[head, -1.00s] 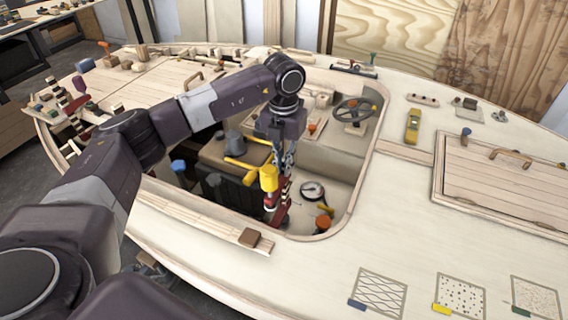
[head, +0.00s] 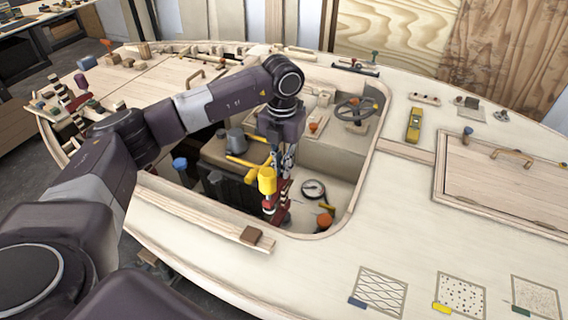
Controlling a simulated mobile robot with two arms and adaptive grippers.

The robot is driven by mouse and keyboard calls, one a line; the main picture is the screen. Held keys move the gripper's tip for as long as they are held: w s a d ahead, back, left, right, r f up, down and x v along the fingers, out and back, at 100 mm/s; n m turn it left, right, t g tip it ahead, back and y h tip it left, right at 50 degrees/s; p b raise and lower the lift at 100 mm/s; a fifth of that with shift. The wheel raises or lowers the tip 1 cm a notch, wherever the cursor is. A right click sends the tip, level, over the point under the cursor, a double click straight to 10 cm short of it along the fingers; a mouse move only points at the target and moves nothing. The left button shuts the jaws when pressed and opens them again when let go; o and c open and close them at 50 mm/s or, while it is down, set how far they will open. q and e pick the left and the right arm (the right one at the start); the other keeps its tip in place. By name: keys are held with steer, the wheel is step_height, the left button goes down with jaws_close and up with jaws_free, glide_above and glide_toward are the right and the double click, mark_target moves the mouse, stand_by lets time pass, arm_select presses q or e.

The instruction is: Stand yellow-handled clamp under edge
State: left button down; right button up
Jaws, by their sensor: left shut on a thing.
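The yellow-handled clamp (head: 267,181) is in the head view, inside the cockpit opening of the plywood hull, near its front edge (head: 250,226). It has a yellow handle and a dark red body below. My left gripper (head: 284,168) points down into the opening and is shut on the clamp. The gripper's fingers are partly hidden by the clamp and the arm. The clamp looks roughly upright; whether its foot touches anything is not clear. My right gripper is not in view.
A round gauge (head: 313,189) and an orange-topped item (head: 324,221) lie just right of the clamp. A steering wheel (head: 356,109) stands farther back. The deck (head: 400,220) right of the opening is mostly clear.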

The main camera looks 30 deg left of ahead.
mark_target(268, 189)
arm_select(q)
steer(key=shift+s+d, duration=0.1)
steer(key=shift+s, duration=1.45)
steer(key=shift+s+d+p, duration=0.15)
steer(key=shift+s+p, duration=0.25)
steer(key=shift+s, duration=2)
steer(key=c, duration=2)
jaws_free()
steer(key=shift+o, duration=0.2)
step_height(268, 189, up, 12)
steer(key=shift+r, duration=0.1)
